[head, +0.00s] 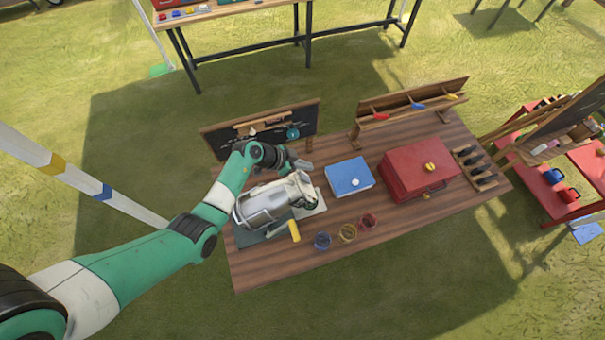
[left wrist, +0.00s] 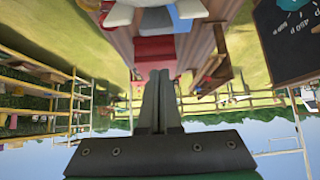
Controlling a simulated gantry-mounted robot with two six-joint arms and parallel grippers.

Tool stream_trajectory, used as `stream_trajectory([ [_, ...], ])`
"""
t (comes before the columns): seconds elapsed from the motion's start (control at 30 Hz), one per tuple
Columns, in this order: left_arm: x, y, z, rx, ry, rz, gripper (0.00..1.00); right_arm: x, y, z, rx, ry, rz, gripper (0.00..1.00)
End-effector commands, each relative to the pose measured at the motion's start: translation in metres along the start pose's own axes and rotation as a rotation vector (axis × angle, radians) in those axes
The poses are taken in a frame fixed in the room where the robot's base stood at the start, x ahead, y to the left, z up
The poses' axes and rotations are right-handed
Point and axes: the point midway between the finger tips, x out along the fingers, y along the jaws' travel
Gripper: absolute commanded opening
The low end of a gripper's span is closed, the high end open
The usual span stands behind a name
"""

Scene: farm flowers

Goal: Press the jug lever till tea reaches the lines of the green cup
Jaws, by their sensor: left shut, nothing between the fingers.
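I cannot pick out a green cup, and fill levels and lines are too small to tell. My left gripper (head: 303,164) is shut and empty, just behind the jug's top. Its closed fingers (left wrist: 158,82) fill the middle of the left wrist view. My right gripper is not in view.
A blue box (head: 348,177) and a red case (head: 418,174) stand right of the jug. A chalkboard (head: 262,130) and a wooden rack (head: 412,107) line the back edge. A yellow-handled item (head: 294,231) lies by the jug. The table's front right is clear.

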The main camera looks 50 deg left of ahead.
Motion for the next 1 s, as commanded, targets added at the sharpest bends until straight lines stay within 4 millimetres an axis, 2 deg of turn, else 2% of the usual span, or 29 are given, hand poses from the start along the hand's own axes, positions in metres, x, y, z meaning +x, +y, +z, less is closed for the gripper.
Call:
stream_trajectory([
  [0.03, 0.016, 0.001, 0.003, 0.002, -0.001, 0.003, 0.00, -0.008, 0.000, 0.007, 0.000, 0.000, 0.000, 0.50],
  [0.17, 0.043, 0.001, 0.004, 0.001, -0.001, 0.002, 0.00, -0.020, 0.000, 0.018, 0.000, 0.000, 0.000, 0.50],
  [0.2, 0.034, 0.000, 0.009, -0.004, -0.001, 0.000, 0.00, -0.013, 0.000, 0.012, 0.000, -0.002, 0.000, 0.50],
  [0.27, 0.029, 0.000, 0.019, -0.005, -0.001, -0.001, 0.00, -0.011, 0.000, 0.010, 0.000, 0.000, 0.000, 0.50],
  [0.5, 0.023, 0.000, 0.037, -0.001, 0.001, -0.001, 0.00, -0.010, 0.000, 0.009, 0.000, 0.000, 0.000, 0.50],
  [0.83, 0.024, 0.000, 0.038, 0.001, 0.002, 0.001, 0.00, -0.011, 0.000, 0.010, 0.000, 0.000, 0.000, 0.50],
  [1.0, 0.046, 0.004, 0.028, 0.020, 0.050, 0.020, 0.00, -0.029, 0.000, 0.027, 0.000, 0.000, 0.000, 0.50],
])
